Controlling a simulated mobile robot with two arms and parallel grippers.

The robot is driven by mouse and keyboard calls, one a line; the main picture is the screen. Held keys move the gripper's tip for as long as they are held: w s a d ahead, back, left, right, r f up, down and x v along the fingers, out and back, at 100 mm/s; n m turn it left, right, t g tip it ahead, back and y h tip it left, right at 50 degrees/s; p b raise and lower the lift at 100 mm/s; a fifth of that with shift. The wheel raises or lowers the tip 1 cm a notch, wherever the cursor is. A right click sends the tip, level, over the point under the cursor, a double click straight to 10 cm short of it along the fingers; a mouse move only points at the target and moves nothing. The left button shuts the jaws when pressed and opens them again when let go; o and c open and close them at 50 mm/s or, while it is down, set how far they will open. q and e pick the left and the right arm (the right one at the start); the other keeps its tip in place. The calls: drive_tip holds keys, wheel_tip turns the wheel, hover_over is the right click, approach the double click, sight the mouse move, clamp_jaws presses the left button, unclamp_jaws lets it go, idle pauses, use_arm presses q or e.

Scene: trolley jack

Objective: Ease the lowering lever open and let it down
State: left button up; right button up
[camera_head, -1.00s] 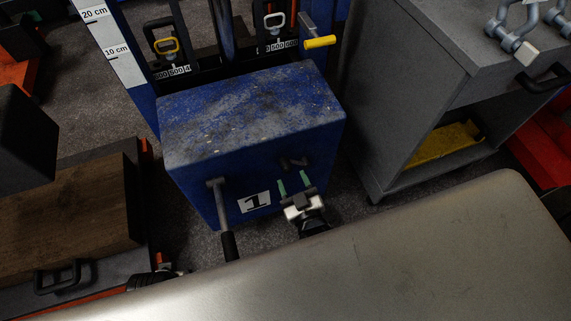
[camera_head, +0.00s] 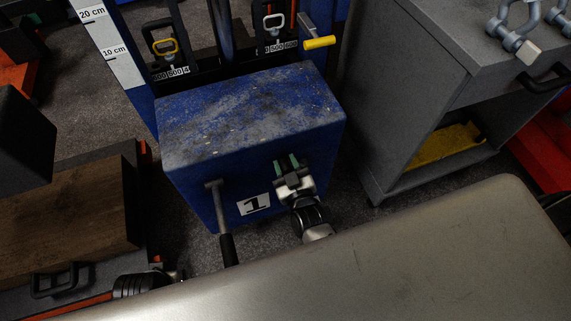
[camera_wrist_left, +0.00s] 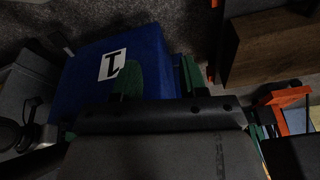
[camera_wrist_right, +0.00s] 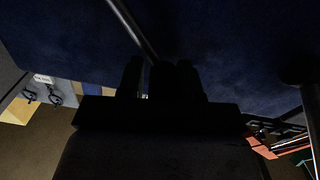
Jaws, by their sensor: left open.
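A blue block (camera_head: 255,115) with a worn grey top bears a label "1" on its front. A grey lever with a black grip (camera_head: 228,248) hangs at the front left. The small dark lever on the front right is now covered by my right gripper (camera_head: 287,163), whose green fingertips stand apart there; contact is unclear. In the dark right wrist view, a thin grey rod (camera_wrist_right: 130,25) runs towards the open fingers (camera_wrist_right: 158,75). My left gripper (camera_head: 175,275) is low at the left, partly hidden; its green fingers are apart and empty in the left wrist view (camera_wrist_left: 160,75).
A grey cabinet (camera_head: 400,100) stands right of the block, with shackles (camera_head: 515,38) on top. A wooden block (camera_head: 70,205) lies at the left. A height scale (camera_head: 108,45) and a yellow-handled lever (camera_head: 318,43) are behind. A broad pale surface fills the front.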

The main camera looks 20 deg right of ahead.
drive_tip(key=shift+a+f, duration=0.1)
drive_tip(key=shift+a, duration=0.05)
clamp_jaws()
drive_tip(key=shift+s, duration=0.1)
